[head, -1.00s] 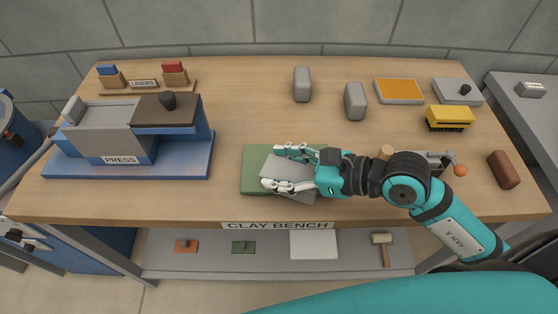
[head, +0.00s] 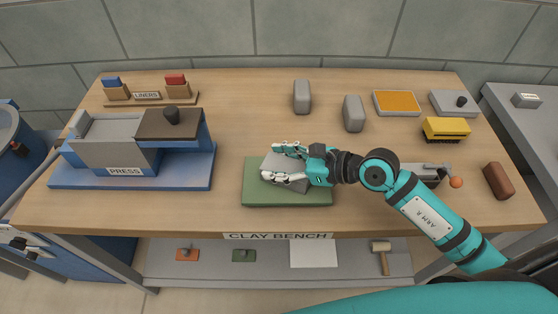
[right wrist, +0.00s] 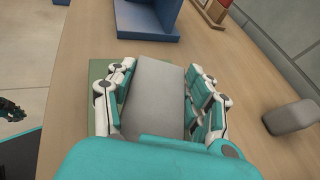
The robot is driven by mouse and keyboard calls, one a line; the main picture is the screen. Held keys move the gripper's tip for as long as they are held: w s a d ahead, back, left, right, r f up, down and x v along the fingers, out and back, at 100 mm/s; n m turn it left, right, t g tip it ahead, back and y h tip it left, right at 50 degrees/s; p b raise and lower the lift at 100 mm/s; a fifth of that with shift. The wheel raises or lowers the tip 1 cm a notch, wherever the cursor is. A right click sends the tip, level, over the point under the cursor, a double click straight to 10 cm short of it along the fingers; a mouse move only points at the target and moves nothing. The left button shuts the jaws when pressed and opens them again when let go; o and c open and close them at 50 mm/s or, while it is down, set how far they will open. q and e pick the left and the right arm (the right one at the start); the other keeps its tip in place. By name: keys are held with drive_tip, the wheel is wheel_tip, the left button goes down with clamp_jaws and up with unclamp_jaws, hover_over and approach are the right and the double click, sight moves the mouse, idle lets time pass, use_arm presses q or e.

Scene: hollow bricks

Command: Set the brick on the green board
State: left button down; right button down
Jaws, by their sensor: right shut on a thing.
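The grey brick (head: 287,178) is between the fingers of my right gripper (head: 285,163), which is shut on it. Brick and gripper are over the green board (head: 288,199). The brick looks close to the board or on it; I cannot tell if it touches. In the right wrist view the brick (right wrist: 157,95) lies between both sets of fingers of the gripper (right wrist: 160,100), with a strip of the green board (right wrist: 98,70) beside it.
The blue press (head: 130,178) stands left of the board, with bare bench between. Two grey blocks (head: 302,97) (head: 353,113) stand behind my right gripper.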

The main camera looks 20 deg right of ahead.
drive_tip(key=c, duration=1)
unclamp_jaws()
drive_tip(key=shift+f, duration=0.1)
drive_tip(key=o, duration=0.5)
drive_tip(key=shift+r, duration=0.25)
drive_tip(key=b+v, duration=0.3)
drive_tip(key=v, duration=0.7)
drive_tip(key=shift+s+d+f, duration=0.1)
drive_tip(key=shift+s+d, duration=0.05)
drive_tip(key=shift+v, duration=0.85)
drive_tip(key=shift+r, duration=0.25)
